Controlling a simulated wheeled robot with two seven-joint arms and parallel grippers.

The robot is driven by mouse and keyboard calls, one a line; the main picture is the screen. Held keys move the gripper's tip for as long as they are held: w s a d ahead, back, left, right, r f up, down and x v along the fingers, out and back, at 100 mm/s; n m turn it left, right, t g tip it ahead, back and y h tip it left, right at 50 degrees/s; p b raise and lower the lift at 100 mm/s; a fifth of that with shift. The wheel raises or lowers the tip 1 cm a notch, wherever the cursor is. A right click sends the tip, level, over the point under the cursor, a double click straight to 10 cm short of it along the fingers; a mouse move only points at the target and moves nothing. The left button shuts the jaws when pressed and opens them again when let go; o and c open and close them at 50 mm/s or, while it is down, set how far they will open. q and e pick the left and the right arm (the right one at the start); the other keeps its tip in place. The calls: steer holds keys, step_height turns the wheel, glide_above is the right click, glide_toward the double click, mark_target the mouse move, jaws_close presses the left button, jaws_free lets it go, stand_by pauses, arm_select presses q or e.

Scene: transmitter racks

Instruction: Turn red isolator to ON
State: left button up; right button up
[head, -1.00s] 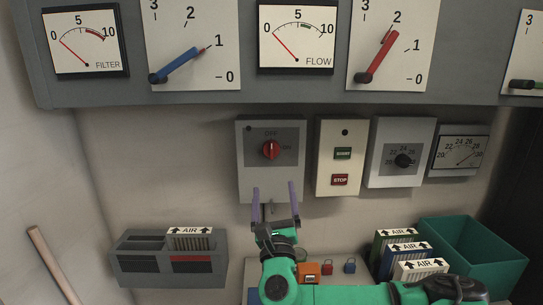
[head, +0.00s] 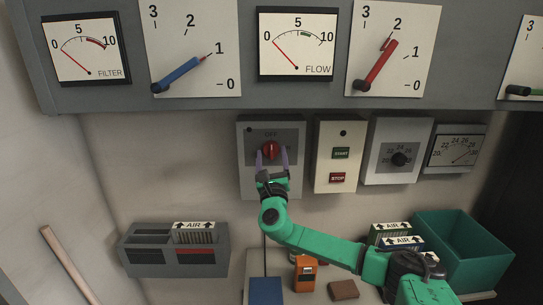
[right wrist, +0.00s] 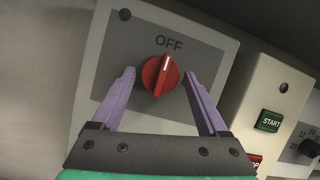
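The red isolator knob (head: 269,149) is on a grey box (head: 256,185) on the wall, below the meter panel. In the right wrist view the red knob (right wrist: 160,75) has its white mark turned up to the OFF label. My right gripper (head: 271,160) is open just in front of and below the knob. In the right wrist view its purple fingers (right wrist: 161,80) stand on the knob's left and right, with gaps on both sides. I cannot make out the ON label in the wrist view. My left gripper is not in view.
A START/STOP box (head: 339,160) and a dial box (head: 397,150) are close on the right. The meter panel (head: 300,97) overhangs above. Below are a grey filter holder (head: 150,260), a teal bin (head: 470,245) and an orange meter (head: 305,272).

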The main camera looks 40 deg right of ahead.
steer(key=c, duration=0.9)
steer(key=shift+c, duration=0.2)
steer(key=shift+f, duration=0.1)
